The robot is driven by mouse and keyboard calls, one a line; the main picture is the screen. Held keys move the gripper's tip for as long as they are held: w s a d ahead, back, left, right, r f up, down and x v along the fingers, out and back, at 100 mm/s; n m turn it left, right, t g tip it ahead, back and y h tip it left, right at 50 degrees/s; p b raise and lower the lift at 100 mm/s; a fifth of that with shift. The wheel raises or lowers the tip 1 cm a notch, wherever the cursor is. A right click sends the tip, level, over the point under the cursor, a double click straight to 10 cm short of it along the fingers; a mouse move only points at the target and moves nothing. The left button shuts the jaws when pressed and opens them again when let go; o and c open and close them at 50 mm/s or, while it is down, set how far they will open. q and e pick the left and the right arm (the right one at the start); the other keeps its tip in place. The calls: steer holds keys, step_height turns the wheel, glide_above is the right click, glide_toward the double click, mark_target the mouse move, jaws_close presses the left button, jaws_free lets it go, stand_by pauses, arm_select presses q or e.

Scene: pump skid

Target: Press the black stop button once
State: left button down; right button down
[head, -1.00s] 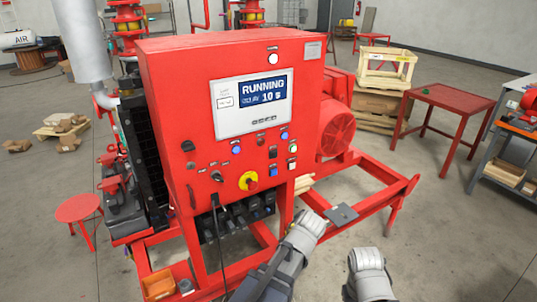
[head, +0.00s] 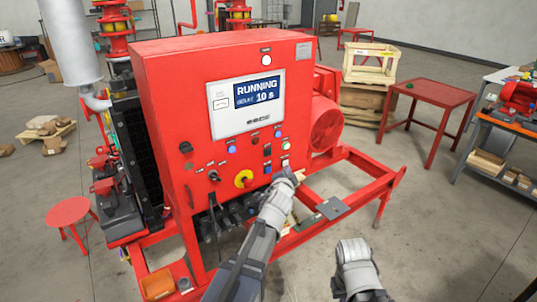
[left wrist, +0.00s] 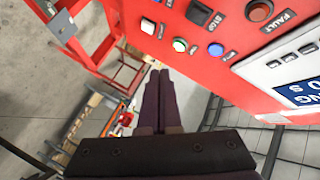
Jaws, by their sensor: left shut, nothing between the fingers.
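The black stop button (head: 267,150) sits on the red panel below the screen. In the left wrist view the black stop button (left wrist: 199,13), with its STOP label, is at the top edge. My left gripper (head: 297,175) is in front of the panel's lower right part, below and to the right of the button. In the left wrist view its dark fingers (left wrist: 160,75) are together and empty, apart from the button. Only a grey part of my right arm shows at the lower right of the head view; its fingers do not show.
A green button (left wrist: 179,45), a white button (left wrist: 147,26) and a blue button (left wrist: 215,49) are close by. The screen (head: 247,103) reads RUNNING, 10 s. A yellow and red knob (head: 244,179) is lower left. The red skid frame (head: 365,190) extends right.

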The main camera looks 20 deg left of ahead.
arm_select(q)
steer(key=shift+w+a, duration=0.9)
steer(key=shift+a, duration=0.25)
steer(key=shift+w+a, duration=0.9)
steer(key=shift+a, duration=0.25)
steer(key=shift+w+a, duration=0.9)
steer(key=shift+a, duration=0.25)
steer(key=shift+w+a, duration=0.1)
steer(key=shift+w+a, duration=0.15)
steer(key=shift+a, duration=0.05)
steer(key=shift+w+a, duration=0.25)
steer(key=shift+a, duration=0.1)
stand_by(0.3)
steer(key=shift+s+d, duration=0.1)
stand_by(0.3)
steer(key=shift+s+d, duration=0.45)
steer(key=shift+d, duration=0.1)
steer(key=shift+d, duration=0.1)
steer(key=shift+s+d, duration=0.75)
steer(key=shift+d, duration=0.2)
steer(key=shift+s+d, duration=0.75)
steer(key=shift+d, duration=0.2)
